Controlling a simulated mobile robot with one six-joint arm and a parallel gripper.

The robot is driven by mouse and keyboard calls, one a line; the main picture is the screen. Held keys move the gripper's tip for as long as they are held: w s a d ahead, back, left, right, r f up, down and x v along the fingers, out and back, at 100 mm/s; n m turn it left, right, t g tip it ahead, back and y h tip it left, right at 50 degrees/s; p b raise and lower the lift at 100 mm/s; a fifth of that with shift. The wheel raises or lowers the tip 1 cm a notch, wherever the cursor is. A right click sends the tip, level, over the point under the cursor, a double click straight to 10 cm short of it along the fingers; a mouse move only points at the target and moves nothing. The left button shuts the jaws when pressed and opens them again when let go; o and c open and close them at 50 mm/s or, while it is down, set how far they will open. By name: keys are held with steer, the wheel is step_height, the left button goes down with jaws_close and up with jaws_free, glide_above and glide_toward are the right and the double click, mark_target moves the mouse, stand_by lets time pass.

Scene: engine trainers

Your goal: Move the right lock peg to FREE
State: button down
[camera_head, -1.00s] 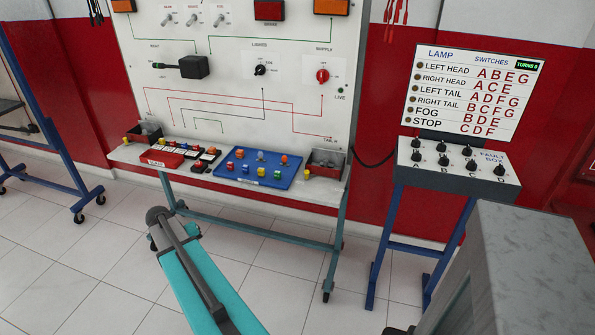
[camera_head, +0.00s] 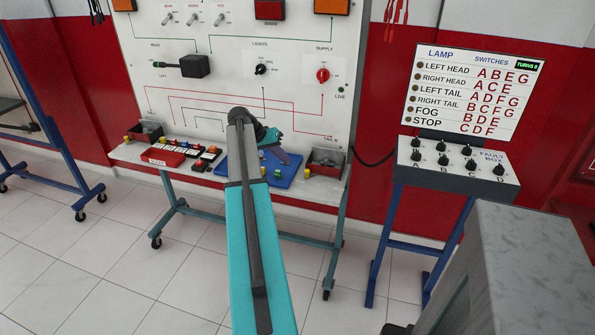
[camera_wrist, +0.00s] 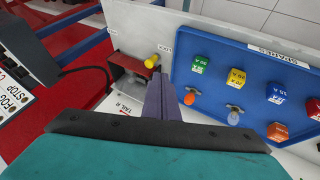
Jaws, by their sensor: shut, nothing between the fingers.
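In the wrist view the yellow peg (camera_wrist: 151,61) shows just beyond my fingertips, near the shelf edge. My gripper (camera_head: 287,158) is over the blue spares tray, left of the peg. In the wrist view my gripper (camera_wrist: 160,78) has its fingers together and empty. Whether the tips touch the peg cannot be told.
The blue spares tray (camera_head: 231,177) holds coloured fuses and bulbs under my gripper. The upright panel (camera_head: 225,95) rises behind the shelf. The fault box (camera_head: 459,170) stands apart at right.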

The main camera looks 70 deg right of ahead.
steer(key=shift+s, duration=0.1)
stand_by(0.3)
steer(key=p, duration=0.2)
glide_toward(305, 177)
steer(key=shift+w+d+x, duration=0.15)
steer(key=shift+x, duration=0.7)
steer(key=shift+w+d+x, duration=0.15)
steer(key=shift+x, duration=0.75)
steer(key=shift+w+d+x, duration=0.15)
steer(key=shift+x, duration=0.7)
steer(key=shift+a, duration=0.15)
steer(key=shift+s, duration=0.15)
steer(key=shift+s, duration=0.1)
